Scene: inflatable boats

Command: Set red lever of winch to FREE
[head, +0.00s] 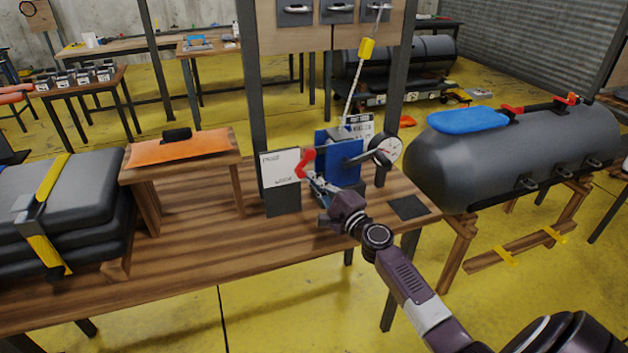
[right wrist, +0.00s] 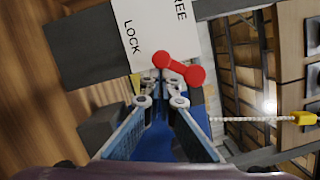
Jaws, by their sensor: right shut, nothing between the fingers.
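The blue winch (head: 338,160) stands on the wooden bench, with a white rope running up from it. Its short red lever (head: 305,163) is at its left side, beside a white label plate (head: 281,166). In the right wrist view, the red lever (right wrist: 180,68) has two rounded ends and lies just beyond my fingertips. The plate there reads LOCK and FREE (right wrist: 145,30); I cannot tell which word the lever points at. My right gripper (head: 316,186) is shut and empty, just below the lever; its fingertips (right wrist: 162,88) also show close to the lever. Contact is unclear. My left gripper is out of view.
A yellow weight (head: 367,48) hangs on the rope. An orange pad (head: 180,148) on a small stand and strapped grey bundles (head: 60,205) are left. A grey inflatable tube (head: 520,150) is right. The front bench top is clear.

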